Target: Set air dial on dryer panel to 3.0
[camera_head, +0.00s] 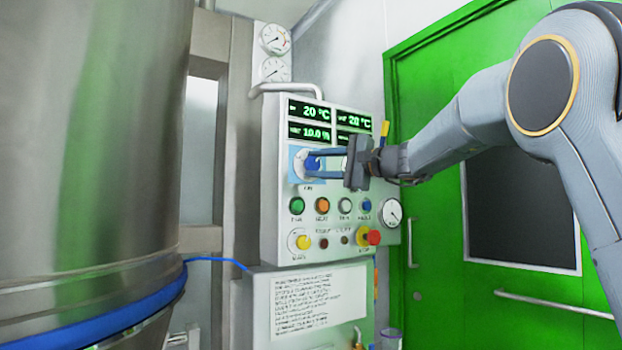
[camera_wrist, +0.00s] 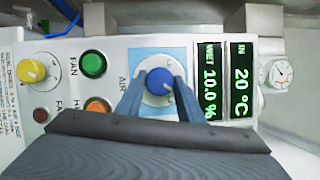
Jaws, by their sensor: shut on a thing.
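The dryer panel (camera_head: 290,240) is a pale box with green displays, buttons and dials. The air dial (camera_wrist: 160,81) is a blue knob on a white disc with a light blue backing plate, labelled AIR in the wrist view. In the head view the air dial (camera_head: 311,163) sits at the panel's upper left, partly behind my fingers. My gripper (camera_head: 316,161) reaches in from the right and is shut on the blue knob. In the wrist view the fingers of my gripper (camera_wrist: 160,92) lie on both sides of it. The scale numbers are too small to read.
Below the dial are a green button (camera_head: 297,205), an orange button (camera_head: 321,205) and a yellow knob (camera_head: 303,242). A red stop knob (camera_head: 373,237) juts out at lower right. A steel vessel (camera_head: 90,150) fills the left. A green door (camera_head: 520,240) stands right.

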